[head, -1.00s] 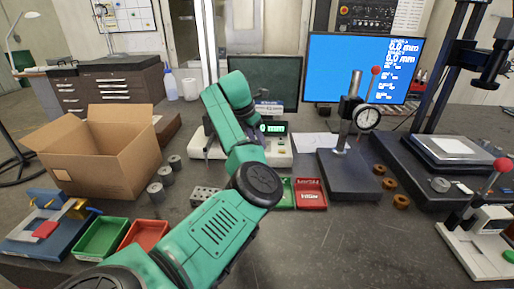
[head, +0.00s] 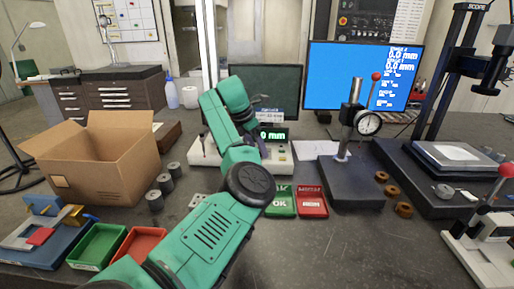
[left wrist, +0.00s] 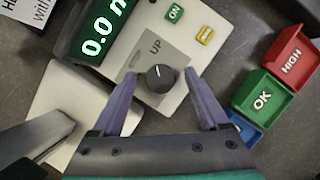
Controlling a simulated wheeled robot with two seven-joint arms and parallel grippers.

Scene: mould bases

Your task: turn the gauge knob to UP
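The gauge's black knob (left wrist: 160,77) sits on a grey panel marked UP on the light gauge body (left wrist: 122,62), in the left wrist view. A white mark shows on the knob's upper side. A green display (left wrist: 100,32) reads about 0.0. My left gripper (left wrist: 159,84) is open, with one purple finger on each side of the knob and visible gaps between. I cannot tell how far above the panel the fingertips are. In the head view the gauge (head: 279,152) is partly behind my left arm, which hides the knob. My right gripper is not in view.
Green OK (head: 281,207) and red (head: 311,205) trays stand in front of the gauge. A dial gauge stand (head: 350,185) is to the right. A cardboard box (head: 90,165) and several grey cylinders (head: 165,183) are to the left. A monitor (head: 350,75) stands behind.

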